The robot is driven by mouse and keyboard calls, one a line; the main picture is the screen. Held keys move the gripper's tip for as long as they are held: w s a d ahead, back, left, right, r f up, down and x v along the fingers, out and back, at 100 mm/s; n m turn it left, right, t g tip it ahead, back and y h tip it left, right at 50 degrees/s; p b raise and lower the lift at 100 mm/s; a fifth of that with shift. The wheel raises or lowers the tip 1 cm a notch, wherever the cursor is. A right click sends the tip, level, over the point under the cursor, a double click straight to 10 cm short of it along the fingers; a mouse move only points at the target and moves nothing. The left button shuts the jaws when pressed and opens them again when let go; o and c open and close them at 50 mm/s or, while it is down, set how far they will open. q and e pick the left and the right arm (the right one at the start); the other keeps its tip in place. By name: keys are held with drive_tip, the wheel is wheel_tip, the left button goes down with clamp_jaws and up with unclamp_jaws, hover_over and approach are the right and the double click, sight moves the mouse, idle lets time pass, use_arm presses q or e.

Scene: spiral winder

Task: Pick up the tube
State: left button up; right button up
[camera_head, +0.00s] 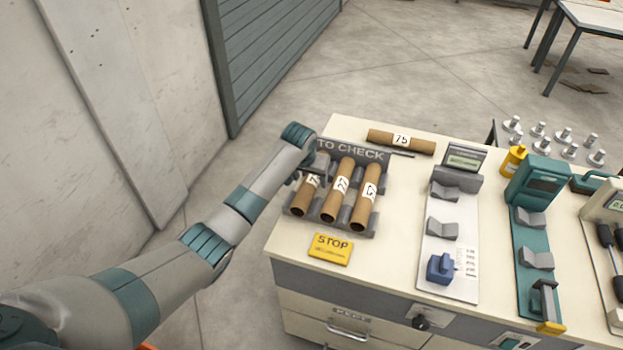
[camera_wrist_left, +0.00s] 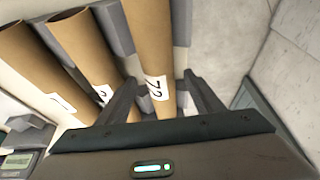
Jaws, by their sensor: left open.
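Three brown cardboard tubes lie side by side in a grey rack (camera_head: 352,148) marked TO CHECK: a left tube (camera_head: 301,203), a middle tube (camera_head: 331,208) and a right tube (camera_head: 361,212). Each has a white label. My left gripper (camera_head: 300,178) is at the left tube, partly hiding it. In the left wrist view its open fingers (camera_wrist_left: 162,98) stand on either side of a tube labelled 72 (camera_wrist_left: 153,45). I cannot tell whether they touch it. My right gripper is not in view.
Another tube, labelled 75 (camera_head: 378,136), lies on the table behind the rack. A yellow STOP sign (camera_head: 331,249) lies in front. A grey-white gauge station (camera_head: 447,230) and a teal device (camera_head: 535,180) stand to the right. A wall is at the left.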

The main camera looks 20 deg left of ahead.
use_arm(q)
drive_tip(key=shift+x, duration=0.9)
drive_tip(key=c, duration=1.2)
